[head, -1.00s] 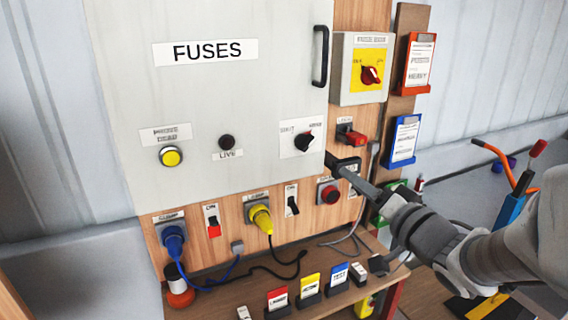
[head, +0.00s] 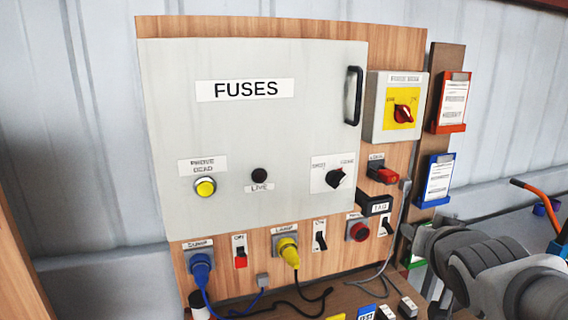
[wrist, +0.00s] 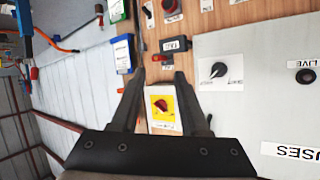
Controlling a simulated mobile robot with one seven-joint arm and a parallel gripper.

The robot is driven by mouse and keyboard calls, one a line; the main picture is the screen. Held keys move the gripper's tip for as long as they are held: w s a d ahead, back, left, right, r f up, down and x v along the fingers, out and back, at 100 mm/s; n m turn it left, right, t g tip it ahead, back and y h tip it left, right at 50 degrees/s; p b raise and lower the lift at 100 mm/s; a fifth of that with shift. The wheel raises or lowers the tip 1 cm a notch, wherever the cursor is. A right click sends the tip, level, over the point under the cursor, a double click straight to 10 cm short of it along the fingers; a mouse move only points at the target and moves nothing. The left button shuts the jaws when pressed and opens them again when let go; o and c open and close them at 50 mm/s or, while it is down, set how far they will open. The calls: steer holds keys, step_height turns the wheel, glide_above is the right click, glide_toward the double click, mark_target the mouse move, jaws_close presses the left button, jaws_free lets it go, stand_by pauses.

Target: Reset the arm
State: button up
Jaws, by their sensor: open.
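My arm (head: 470,255) shows at the lower right of the head view, in front of the panel's right edge; its fingertips cannot be made out there. In the wrist view my gripper (wrist: 157,80) is open, with its two dark fingers apart and nothing between them. The grey box with a yellow plate and red rotary switch (wrist: 162,106) shows beyond and between the fingers. That box also shows in the head view (head: 379,128), right of the closed grey FUSES cabinet door (head: 245,140). The gripper appears clear of the panel.
A blue plug (head: 201,265) and a yellow plug (head: 289,252) sit in sockets below the door, with cables hanging down. Red (head: 454,102) and blue (head: 437,180) card holders are on the right post. An orange-handled tool (head: 537,193) stands at far right.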

steer(key=s+a+f+n+g+y, duration=0.1)
steer(key=s+a+f+n+g, duration=0.1)
steer(key=s+a, duration=0.3)
steer(key=s+a+f+n+g+y, duration=0.1)
steer(key=s+a+f+g, duration=0.4)
steer(key=s, duration=0.5)
steer(key=shift+n+y, duration=0.3)
steer(key=shift+n, duration=0.5)
steer(key=shift+o, duration=0.2)
steer(key=shift+w+r, duration=0.1)
